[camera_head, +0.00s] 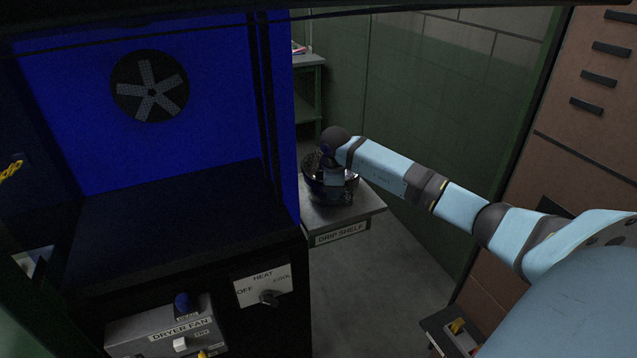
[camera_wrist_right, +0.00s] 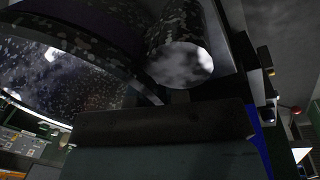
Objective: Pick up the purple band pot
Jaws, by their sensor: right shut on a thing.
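The purple band pot (camera_head: 348,193) is a dark, round, speckled pot at the drip shelf (camera_head: 372,208) in the head view. Its mottled wall (camera_wrist_right: 45,75) and a dark purple band fill the upper left of the right wrist view. My right gripper (camera_head: 333,178) reaches down over the pot and is shut on it. The wrist hides the fingertips in the head view. A dark finger pad (camera_wrist_right: 165,122) shows close up in the wrist view. I cannot tell whether the pot touches the shelf. My left gripper is not in view.
A blue-walled dryer cabinet (camera_head: 215,95) with a round fan (camera_head: 149,86) stands just left of the shelf. A brown drawer cabinet (camera_head: 590,130) is at right. The floor (camera_head: 375,285) before the shelf is clear.

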